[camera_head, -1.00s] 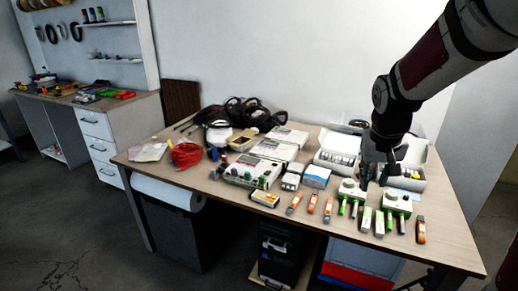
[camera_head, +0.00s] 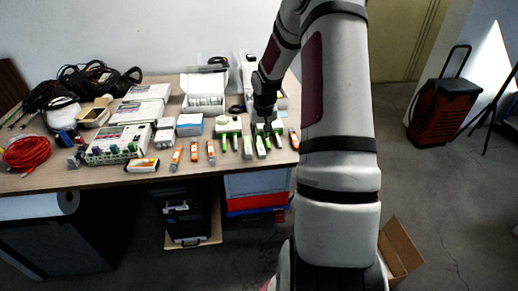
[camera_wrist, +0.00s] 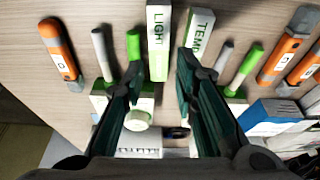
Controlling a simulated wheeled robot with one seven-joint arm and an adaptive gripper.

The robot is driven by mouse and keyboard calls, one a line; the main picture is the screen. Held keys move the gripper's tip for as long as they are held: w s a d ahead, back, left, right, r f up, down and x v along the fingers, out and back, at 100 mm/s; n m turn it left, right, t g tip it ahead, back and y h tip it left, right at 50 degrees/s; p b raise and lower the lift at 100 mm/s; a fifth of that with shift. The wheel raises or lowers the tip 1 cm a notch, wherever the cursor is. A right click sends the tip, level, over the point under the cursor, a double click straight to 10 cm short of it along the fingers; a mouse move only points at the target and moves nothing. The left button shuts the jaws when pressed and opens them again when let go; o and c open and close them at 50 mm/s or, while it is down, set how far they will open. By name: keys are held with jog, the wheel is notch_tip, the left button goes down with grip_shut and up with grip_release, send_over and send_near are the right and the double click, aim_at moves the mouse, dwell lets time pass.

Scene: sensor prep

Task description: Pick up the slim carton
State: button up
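Two slim white cartons lie side by side near the table's front edge. In the wrist view one is marked LIGHT (camera_wrist: 158,45) and the other, right of it, appears marked TEMP (camera_wrist: 199,30). They also show small in the head view, the LIGHT carton (camera_head: 261,148) and the TEMP carton (camera_head: 247,148). My gripper (camera_wrist: 160,68) is open and points down over the table. The LIGHT carton lies in line with the gap between its fingers; contact cannot be told. My gripper (camera_head: 264,127) also shows in the head view.
White-and-green devices with probes flank the cartons (camera_wrist: 133,45). Orange-handled tools (camera_wrist: 60,48) lie farther out on both sides. A blue-and-white box (camera_wrist: 270,115) is at right. In the head view, an open white box (camera_head: 204,103) stands behind.

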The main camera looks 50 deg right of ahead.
aim_at(260, 145)
jog(key=shift+b+x, duration=0.3)
jog(key=shift+x, duration=3.15)
jog(key=shift+s, duration=0.1)
jog(key=shift+c, duration=0.3)
grip_shut()
